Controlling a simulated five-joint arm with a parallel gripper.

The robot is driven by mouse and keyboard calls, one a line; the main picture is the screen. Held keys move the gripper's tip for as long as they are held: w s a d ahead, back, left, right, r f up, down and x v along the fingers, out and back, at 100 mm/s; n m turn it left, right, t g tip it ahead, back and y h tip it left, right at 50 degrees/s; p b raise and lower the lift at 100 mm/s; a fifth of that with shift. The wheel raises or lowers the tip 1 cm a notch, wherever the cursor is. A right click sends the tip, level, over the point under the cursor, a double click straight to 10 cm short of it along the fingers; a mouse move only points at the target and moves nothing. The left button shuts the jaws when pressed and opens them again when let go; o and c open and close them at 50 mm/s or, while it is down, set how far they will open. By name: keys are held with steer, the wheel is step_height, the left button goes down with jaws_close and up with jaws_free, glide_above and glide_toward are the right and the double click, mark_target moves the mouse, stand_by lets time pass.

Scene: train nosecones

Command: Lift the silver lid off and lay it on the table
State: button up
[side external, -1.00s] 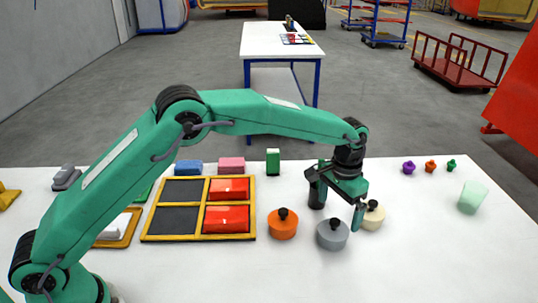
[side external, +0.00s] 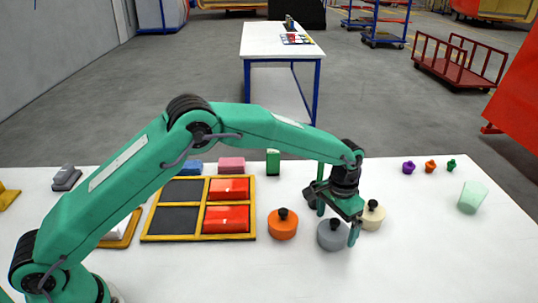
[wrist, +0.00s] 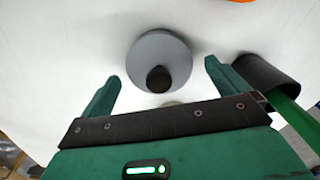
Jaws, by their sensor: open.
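The silver lid (side external: 332,241) is a round grey disc with a black knob, near the front of the white table. In the wrist view, the lid (wrist: 160,52) and its knob (wrist: 158,80) show ahead of my gripper. My gripper (side external: 337,224) is open, pointing down over the lid, with one finger at its far left and the other at its right. In the wrist view, my gripper (wrist: 163,79) has its two fingers apart on either side of the knob, with clear space between. Nothing is held. What lies under the lid is hidden.
An orange lidded pot (side external: 283,224) stands to the left and a cream one (side external: 372,215) close on the right. A yellow-framed tray (side external: 198,238) with red blocks lies further left. A pale green cup (side external: 470,197) stands right. The front right table (side external: 440,265) is clear.

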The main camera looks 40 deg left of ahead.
mark_target(337, 220)
steer(key=shift+c, duration=0.2)
steer(key=c, duration=1)
steer(key=shift+r, duration=0.1)
steer(key=shift+c, duration=0.2)
steer(key=shift+r, duration=0.8)
step_height(337, 220, up, 2)
steer(key=shift+r, duration=0.2)
steer(key=s+d+r, duration=0.6)
steer(key=s, duration=0.3)
steer(key=shift+s+d+r, duration=0.2)
steer(key=shift+d+r, duration=0.2)
